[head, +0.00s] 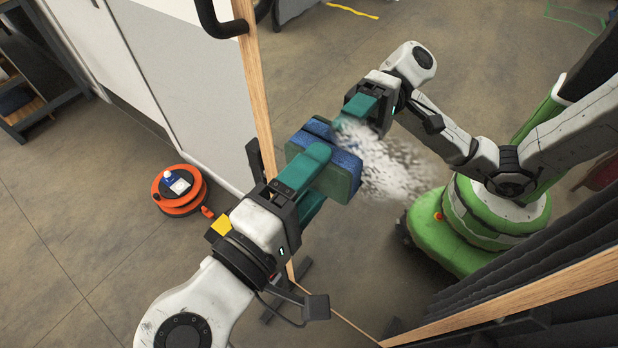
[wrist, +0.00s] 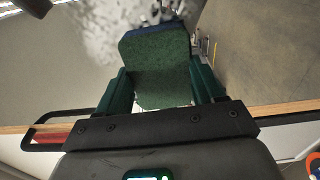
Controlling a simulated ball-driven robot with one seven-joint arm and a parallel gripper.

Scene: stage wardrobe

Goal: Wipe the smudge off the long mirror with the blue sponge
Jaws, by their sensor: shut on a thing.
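My gripper (head: 320,178) is shut on the blue sponge (head: 346,162), which has a blue layer and a green layer. In the wrist view the sponge (wrist: 160,72) stands between the two teal fingers, its green face toward the camera. The long mirror has a wooden frame (head: 258,90) and reflects my arm, my green base and the sponge. A whitish, speckled smudge (head: 392,168) lies on the glass just right of the sponge. The smudge also shows in the wrist view (wrist: 105,28). The sponge is at or very near the glass; contact is unclear.
An orange cable reel (head: 180,190) lies on the floor to the left, by a white panel (head: 190,80). A black handle (head: 220,22) juts out at the top. A dark shelf (head: 35,95) stands at the far left. The floor at lower left is clear.

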